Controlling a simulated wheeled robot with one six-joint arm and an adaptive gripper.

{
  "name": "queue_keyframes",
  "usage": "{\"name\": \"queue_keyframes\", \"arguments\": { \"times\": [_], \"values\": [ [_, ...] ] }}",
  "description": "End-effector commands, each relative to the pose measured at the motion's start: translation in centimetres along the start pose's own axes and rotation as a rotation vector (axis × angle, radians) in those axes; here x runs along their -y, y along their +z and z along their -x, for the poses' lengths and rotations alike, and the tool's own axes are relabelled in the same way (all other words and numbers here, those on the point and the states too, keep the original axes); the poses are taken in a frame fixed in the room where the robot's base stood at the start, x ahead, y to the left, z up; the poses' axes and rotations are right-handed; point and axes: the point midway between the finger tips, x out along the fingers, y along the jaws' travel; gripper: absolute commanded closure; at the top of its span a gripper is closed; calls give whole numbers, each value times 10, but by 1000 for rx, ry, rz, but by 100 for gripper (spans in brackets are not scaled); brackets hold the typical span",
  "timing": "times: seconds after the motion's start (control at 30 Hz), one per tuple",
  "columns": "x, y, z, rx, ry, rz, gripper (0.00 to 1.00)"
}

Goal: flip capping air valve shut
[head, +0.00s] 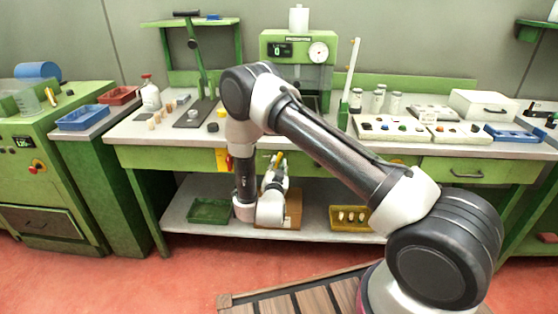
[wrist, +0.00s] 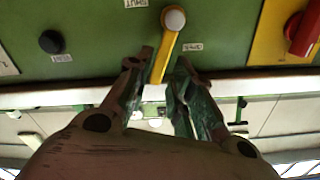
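The air valve is a yellow lever (wrist: 166,45) with a white round pivot (wrist: 174,18) on a green panel in the wrist view. The lever runs down and slightly left from the pivot. An upside-down label at the top edge appears to read SHUT (wrist: 134,3); another label (wrist: 193,47), right of the lever, is hard to read. My gripper (wrist: 164,58) is open, with one finger on each side of the lever's lower part. I cannot tell whether either finger touches it. In the head view my gripper (head: 278,165) is at the bench's front panel, partly hidden by my arm.
A black knob (wrist: 52,41) is left of the lever, and a red handle (wrist: 306,30) on a yellow plate is at right. Below the panel, a shelf holds a green tray (head: 209,211) and a yellow tray (head: 350,226).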

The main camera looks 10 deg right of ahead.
Motion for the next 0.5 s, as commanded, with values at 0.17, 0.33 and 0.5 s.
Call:
{"name": "queue_keyframes", "arguments": {
  "times": [0.17,0.33,0.5],
  "values": [
    [-1,0,-31,-1,2,-1,77],
    [0,0,-49,1,1,0,77],
    [0,0,-53,2,0,1,77]
  ]
}}
